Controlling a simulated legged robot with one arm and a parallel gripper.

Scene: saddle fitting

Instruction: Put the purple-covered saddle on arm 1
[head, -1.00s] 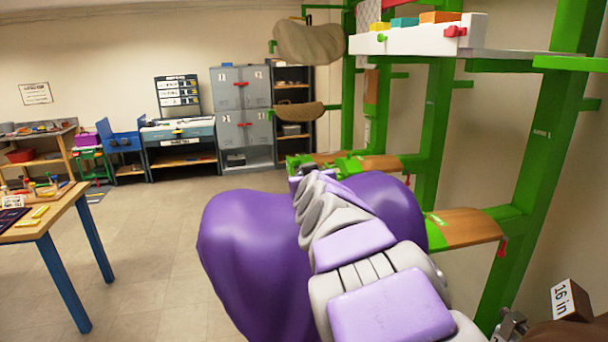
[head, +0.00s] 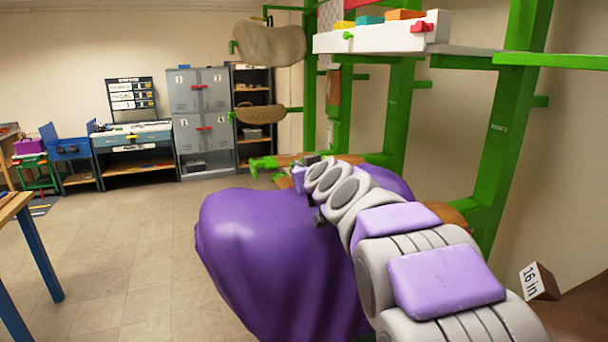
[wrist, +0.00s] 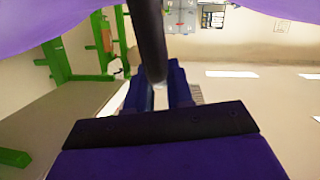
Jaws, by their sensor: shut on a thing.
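The purple-covered saddle (head: 265,255) hangs draped in front of me in the head view, and my arm covers its right part. Its purple edge also shows along the top of the wrist view (wrist: 60,18). My gripper (wrist: 160,88) is shut on a dark bar at the saddle; in the head view it is largely hidden behind my arm's links. The green rack stands at the right with wooden arms. One arm (head: 290,160) with a green end lies beyond the saddle; another (head: 462,206) is mostly hidden behind my arm.
A white shelf (head: 375,38) with coloured blocks juts from the rack above. A covered saddle (head: 268,45) and a tan saddle (head: 260,114) sit farther back. A "16 in" block (head: 538,281) is at lower right. A table (head: 15,205) edges in at left. Open floor lies between.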

